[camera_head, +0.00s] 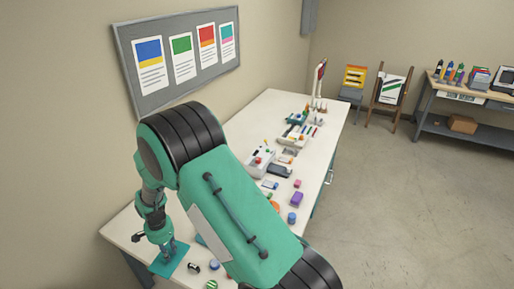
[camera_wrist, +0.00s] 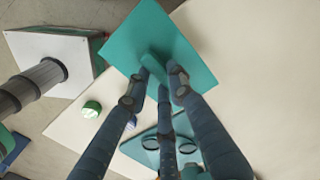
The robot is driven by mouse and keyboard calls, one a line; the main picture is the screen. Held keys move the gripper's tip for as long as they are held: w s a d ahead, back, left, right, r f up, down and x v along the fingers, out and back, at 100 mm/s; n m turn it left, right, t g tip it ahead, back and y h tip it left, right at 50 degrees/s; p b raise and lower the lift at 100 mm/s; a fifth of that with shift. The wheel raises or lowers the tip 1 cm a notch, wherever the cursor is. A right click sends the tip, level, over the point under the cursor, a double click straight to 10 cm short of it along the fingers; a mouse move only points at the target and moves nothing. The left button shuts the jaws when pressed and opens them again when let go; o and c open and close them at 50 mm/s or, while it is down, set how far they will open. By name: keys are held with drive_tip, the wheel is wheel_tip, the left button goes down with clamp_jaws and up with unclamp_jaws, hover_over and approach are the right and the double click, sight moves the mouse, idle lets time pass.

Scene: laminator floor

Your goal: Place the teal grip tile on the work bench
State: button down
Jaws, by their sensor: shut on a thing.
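The teal grip tile (camera_wrist: 178,32) is a flat square plate with a raised teal grip block (camera_wrist: 154,66) in its middle. My gripper (camera_wrist: 163,74) is shut on this block, its dark fingers on either side. In the head view, my gripper (camera_head: 168,250) points down at the near left end of the work bench (camera_head: 121,231), with the tile (camera_head: 166,266) beneath it. The bench has a pale top. I cannot tell whether the tile touches the bench top. My arm hides part of the bench.
A green round piece (camera_head: 212,284) and a black-and-white piece (camera_head: 193,267) lie right of the tile. A purple block (camera_head: 297,199) and blue cylinder (camera_head: 292,217) stand beyond my arm. Several tools fill the far end. A noticeboard (camera_head: 183,57) hangs on the wall behind.

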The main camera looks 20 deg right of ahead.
drive_tip(key=shift+w+d+r+m, duration=0.1)
drive_tip(key=shift+w+d+m, duration=0.2)
drive_tip(key=shift+d, duration=0.35)
drive_tip(key=shift+w+d+m, duration=0.2)
drive_tip(key=shift+w+d, duration=0.15)
drive_tip(key=shift+d, duration=0.25)
drive_tip(key=shift+w+a, duration=0.1)
drive_tip(key=w+a, duration=0.2)
drive_tip(key=w, duration=0.2)
drive_tip(key=w+a+f, duration=0.1)
drive_tip(key=w+a, duration=0.1)
drive_tip(key=w, duration=0.3)
drive_tip(key=w+a, duration=0.2)
drive_tip(key=w, duration=0.3)
drive_tip(key=shift+w+a+f, duration=0.2)
drive_tip(key=shift+f, duration=0.05)
drive_tip(key=shift+f, duration=1.75)
drive_tip(key=shift+f, duration=0.15)
